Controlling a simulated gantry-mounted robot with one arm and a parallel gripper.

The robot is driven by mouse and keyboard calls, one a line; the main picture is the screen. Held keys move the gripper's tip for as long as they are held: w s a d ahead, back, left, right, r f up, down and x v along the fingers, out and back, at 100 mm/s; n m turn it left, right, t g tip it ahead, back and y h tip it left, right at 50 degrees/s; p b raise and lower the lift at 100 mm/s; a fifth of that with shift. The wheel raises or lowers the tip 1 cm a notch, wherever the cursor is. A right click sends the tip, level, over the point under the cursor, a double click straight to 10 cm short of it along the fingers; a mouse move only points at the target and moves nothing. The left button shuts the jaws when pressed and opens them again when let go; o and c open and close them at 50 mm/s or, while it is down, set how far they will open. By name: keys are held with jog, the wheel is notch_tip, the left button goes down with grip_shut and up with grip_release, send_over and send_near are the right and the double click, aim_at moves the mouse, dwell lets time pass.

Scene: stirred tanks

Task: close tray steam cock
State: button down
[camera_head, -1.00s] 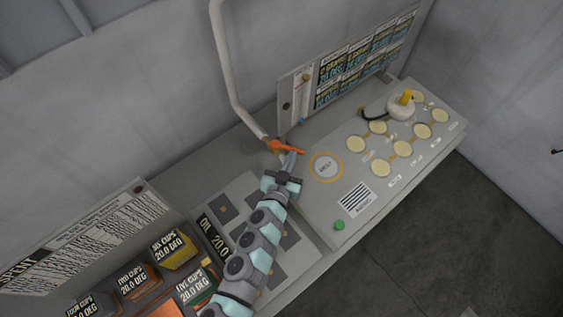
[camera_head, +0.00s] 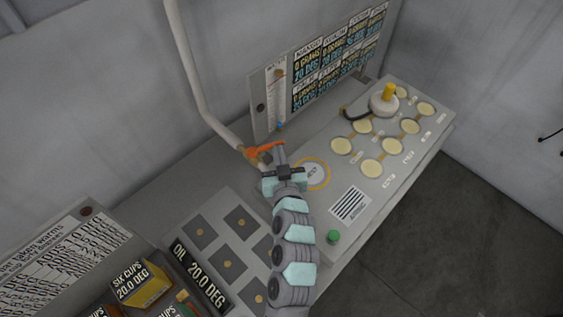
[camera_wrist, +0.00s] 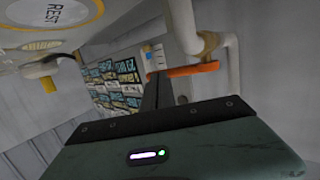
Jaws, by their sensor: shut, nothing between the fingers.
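The steam cock shows as an orange lever (camera_head: 264,149) at the lower end of a pale pipe (camera_head: 190,65). It points right and slightly up from the pipe in the head view. The lever also shows in the wrist view (camera_wrist: 188,70), lying across just beyond the fingertips. My gripper (camera_head: 280,154) is shut and empty, with its fingers by the lever's right end. In the wrist view the closed fingers (camera_wrist: 158,88) reach up to the lever; I cannot tell whether they touch it. The fingers hide a little of the lever's lower side.
A sloping panel (camera_head: 318,215) with a round REST spot (camera_head: 313,173), several pale discs and a green button (camera_head: 333,237) lies to the right. A white pot with a yellow knob (camera_head: 384,103) stands on it. A display board (camera_head: 262,107) rises behind. Yellow-sided cups (camera_head: 143,287) stand lower left.

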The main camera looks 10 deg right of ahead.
jog(key=shift+w+d+f+b, duration=0.1)
jog(key=shift+w+b, duration=0.9)
jog(key=shift+w, duration=0.55)
jog(key=s+d+r+b, duration=0.2)
jog(key=s+d, duration=0.6)
jog(key=s, duration=0.2)
jog(key=shift+s+d+r, duration=0.3)
jog(key=shift+s+r, duration=0.05)
